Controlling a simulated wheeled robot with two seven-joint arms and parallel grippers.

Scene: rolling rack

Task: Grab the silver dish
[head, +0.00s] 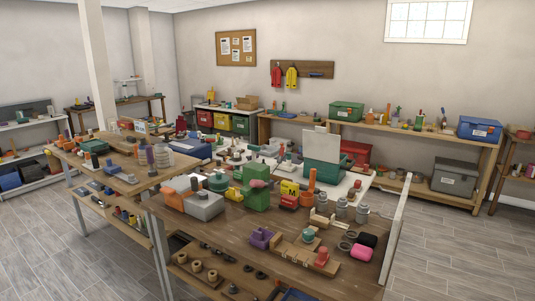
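I cannot pick out a silver dish for certain; the objects are small and crowded. Several grey, silver-looking jars (341,207) stand upright at the right part of the near wooden table (225,235). A small dark round piece (343,246) lies in front of them, and I cannot tell what it is. Neither of my grippers is in view.
The near table also holds a green block-like thing (256,194), a purple piece (262,238) and a pink piece (361,253). A white upright panel (396,232) edges its right end. Shelving (455,150) lines the back wall. Grey floor (465,250) is clear at right.

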